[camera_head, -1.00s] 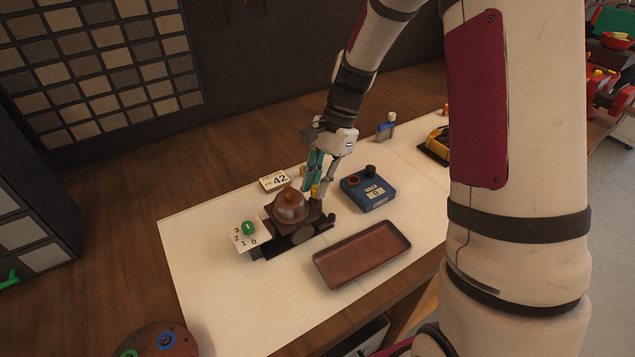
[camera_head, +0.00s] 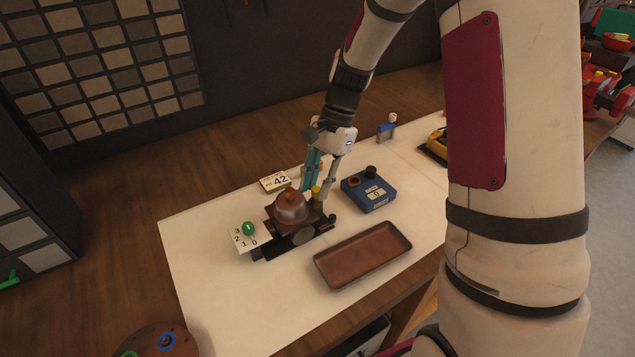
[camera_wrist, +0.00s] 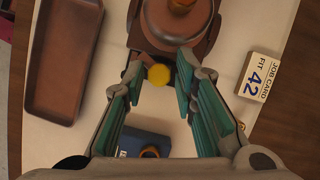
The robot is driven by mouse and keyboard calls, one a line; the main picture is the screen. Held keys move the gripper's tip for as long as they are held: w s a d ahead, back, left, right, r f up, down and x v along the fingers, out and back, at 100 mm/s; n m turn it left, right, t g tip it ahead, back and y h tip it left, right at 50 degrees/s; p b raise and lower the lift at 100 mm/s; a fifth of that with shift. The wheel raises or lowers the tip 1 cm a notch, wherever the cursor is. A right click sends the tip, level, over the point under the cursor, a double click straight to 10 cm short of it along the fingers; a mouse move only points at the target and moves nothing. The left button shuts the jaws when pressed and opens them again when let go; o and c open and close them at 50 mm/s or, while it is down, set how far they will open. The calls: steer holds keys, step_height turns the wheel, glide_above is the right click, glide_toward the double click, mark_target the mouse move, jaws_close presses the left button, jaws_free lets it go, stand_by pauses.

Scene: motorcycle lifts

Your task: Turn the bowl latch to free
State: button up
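The bowl (camera_head: 291,207) is a brown and grey dome on a dark fixture (camera_head: 272,240) on the white table top. It also shows in the wrist view (camera_wrist: 180,20), cut off at the top. A yellow knob (camera_wrist: 158,75), seemingly the bowl latch, sits at the bowl's edge; it also shows in the head view (camera_head: 316,191). My gripper (camera_wrist: 160,70) is open, with its teal-padded fingers on either side of the yellow knob and gaps between. It is above the back right of the fixture in the head view (camera_head: 316,188). Contact with the knob cannot be seen.
A brown tray (camera_head: 362,254) lies in front of the fixture. A blue box (camera_head: 368,193) stands to its right. A job card marked 42 (camera_head: 276,181) lies behind it. A numbered card with a green knob (camera_head: 248,229) is at its left. The table's front left is clear.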

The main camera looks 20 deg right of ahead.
steer(key=v, duration=1.2)
